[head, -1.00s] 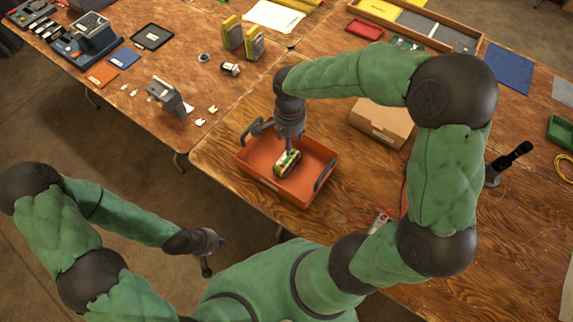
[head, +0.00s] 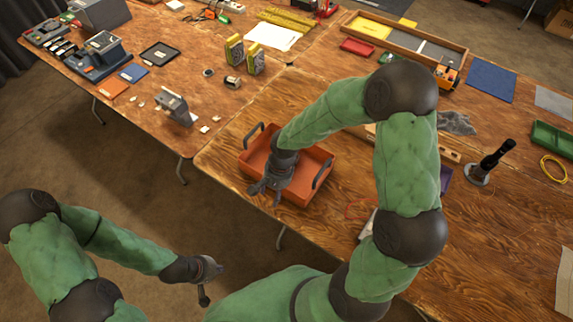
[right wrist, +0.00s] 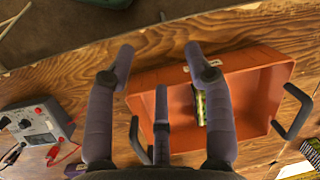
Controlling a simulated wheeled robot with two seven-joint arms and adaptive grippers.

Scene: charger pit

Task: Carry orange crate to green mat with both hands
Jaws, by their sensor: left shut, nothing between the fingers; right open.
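The orange crate (head: 309,197) sits on the wooden table in the head view, with a dark handle at each end. It also shows in the right wrist view (right wrist: 255,85), with a yellow-green item (right wrist: 199,105) inside. My right gripper (head: 264,196) is open over the crate's near left edge, its fingers spread and empty; I cannot tell whether they touch the crate. It shows in the right wrist view (right wrist: 160,52) too. My left gripper (head: 205,297) is shut and empty, low in front of the table and apart from the crate. I see no green mat.
A black upright tool on a stand (head: 482,173) and a green bin (head: 553,137) are to the right. A grey meter with leads (right wrist: 35,125) lies near the crate in the wrist view. A bracket-like grey device (head: 175,108) stands on the left table.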

